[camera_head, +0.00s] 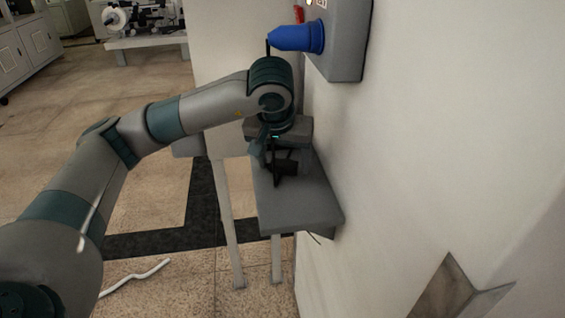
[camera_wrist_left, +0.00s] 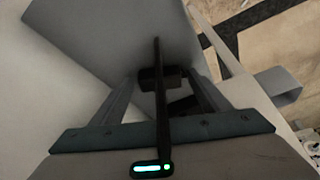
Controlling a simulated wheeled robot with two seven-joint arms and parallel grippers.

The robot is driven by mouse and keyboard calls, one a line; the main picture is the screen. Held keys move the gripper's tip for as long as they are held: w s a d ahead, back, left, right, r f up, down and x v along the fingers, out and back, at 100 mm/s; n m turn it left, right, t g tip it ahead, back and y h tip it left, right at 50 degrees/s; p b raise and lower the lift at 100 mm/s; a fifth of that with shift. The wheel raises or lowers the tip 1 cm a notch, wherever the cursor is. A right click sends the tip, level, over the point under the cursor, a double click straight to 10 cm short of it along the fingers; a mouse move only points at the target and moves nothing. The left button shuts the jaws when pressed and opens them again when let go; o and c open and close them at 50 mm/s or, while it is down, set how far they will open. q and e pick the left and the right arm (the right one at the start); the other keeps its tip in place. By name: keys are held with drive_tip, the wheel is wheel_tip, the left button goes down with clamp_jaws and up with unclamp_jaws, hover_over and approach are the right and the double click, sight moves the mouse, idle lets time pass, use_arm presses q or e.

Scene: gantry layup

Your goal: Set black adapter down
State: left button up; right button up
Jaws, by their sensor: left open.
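My left gripper (camera_head: 279,158) points down over a small grey shelf (camera_head: 300,213) by the wall. A dark shape that looks like the black adapter (camera_head: 287,168) is at its fingertips, over the shelf; its outline is partly hidden by the gripper. In the left wrist view, the open fingers (camera_wrist_left: 160,84) stand apart on either side of a small black block (camera_wrist_left: 149,75), with a thin black bar crossing it. Whether the block rests fully on the grey surface (camera_wrist_left: 115,35), or touches a finger, I cannot tell. My right gripper is out of view.
A grey wall box (camera_head: 345,40) with a blue connector (camera_head: 290,38) juts out above the shelf, close to my left wrist. The white wall (camera_head: 430,130) bounds the right side. A white cord-like strip (camera_head: 135,277) lies on the floor. The shelf's front part is clear.

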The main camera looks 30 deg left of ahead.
use_arm(q)
drive_tip(key=shift+r, duration=0.25)
drive_tip(key=shift+s+r+b, duration=0.2)
drive_tip(key=shift+r+b, duration=0.2)
drive_tip(key=s+d, duration=0.1)
drive_tip(key=s, duration=0.2)
drive_tip(key=s+d+b, duration=0.1)
drive_tip(key=s, duration=0.3)
drive_tip(key=s+b, duration=0.1)
drive_tip(key=s, duration=0.2)
drive_tip(key=shift+s+d, duration=0.15)
drive_tip(key=shift+d, duration=0.25)
drive_tip(key=shift+s+d, duration=0.15)
drive_tip(key=shift+s, duration=0.55)
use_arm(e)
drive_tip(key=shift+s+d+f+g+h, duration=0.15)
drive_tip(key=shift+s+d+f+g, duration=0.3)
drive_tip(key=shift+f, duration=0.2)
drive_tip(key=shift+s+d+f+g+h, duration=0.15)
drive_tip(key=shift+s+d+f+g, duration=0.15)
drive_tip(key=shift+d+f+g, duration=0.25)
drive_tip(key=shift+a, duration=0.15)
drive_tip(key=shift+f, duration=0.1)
